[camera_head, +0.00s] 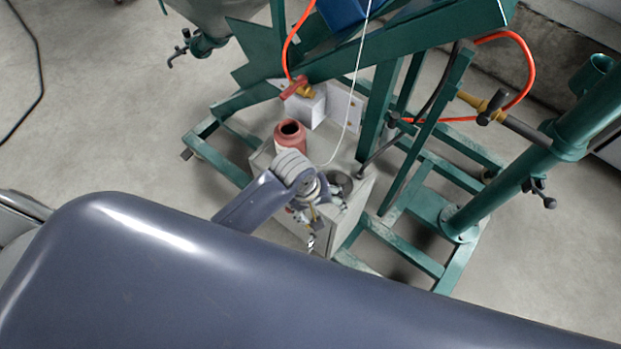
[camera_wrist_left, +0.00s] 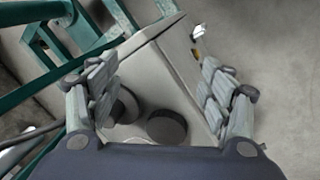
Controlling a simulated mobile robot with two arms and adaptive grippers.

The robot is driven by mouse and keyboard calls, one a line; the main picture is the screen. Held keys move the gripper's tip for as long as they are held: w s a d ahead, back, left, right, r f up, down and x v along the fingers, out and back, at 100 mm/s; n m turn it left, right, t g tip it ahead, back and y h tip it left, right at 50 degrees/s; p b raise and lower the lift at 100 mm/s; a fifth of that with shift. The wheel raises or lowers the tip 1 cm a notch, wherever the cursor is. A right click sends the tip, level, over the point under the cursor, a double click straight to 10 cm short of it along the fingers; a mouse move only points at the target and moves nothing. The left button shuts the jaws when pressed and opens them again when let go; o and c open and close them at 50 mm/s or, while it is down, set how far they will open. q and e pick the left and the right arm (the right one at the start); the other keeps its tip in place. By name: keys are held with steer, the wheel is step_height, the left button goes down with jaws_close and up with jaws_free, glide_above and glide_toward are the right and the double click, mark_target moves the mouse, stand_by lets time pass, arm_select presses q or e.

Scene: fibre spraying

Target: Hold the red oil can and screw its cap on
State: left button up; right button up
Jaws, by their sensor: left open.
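The red oil can (camera_head: 291,139) stands upright on a light grey box, its round top opening dark and uncovered. My left gripper (camera_head: 306,186) is just in front of the can in the head view, above the box, and hides part of it. In the left wrist view the left gripper (camera_wrist_left: 158,95) is open, its grey padded fingers wide apart with nothing held. A dark round piece (camera_wrist_left: 166,127), which may be the cap, lies on the box below the fingers. The red can is not seen in the wrist view. My right gripper is not in view.
The grey box (camera_head: 355,205) sits within a green metal frame (camera_head: 425,255) with posts and beams close around it. A red-handled valve (camera_head: 294,88) and orange hose (camera_head: 527,70) are near. Brass and silver fittings show at the box's front. Concrete floor (camera_head: 110,120) is clear at left.

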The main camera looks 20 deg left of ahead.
arm_select(q)
steer(key=w+r+n, duration=0.2)
steer(key=w+d+r+n+g+y, duration=0.1)
steer(key=r+n, duration=0.1)
steer(key=shift+w+d+n, duration=0.15)
steer(key=shift+w+n, duration=0.2)
steer(key=shift+n, duration=0.05)
steer(key=w+a+r+n+y, duration=0.3)
steer(key=w+a+r+n, duration=0.1)
steer(key=n, duration=0.3)
steer(key=shift+a+r+n+g, duration=0.2)
steer(key=shift+r+n+g, duration=0.15)
steer(key=shift+r, duration=0.5)
steer(key=shift+s+f, duration=0.1)
steer(key=shift+a+f+b, duration=0.2)
steer(key=shift+f, duration=1.15)
steer(key=shift+a+f+b, duration=0.2)
steer(key=shift+f, duration=1.15)
steer(key=f, duration=0.2)
steer(key=a+f, duration=0.1)
steer(key=f, duration=0.2)
steer(key=shift+b, duration=0.3)
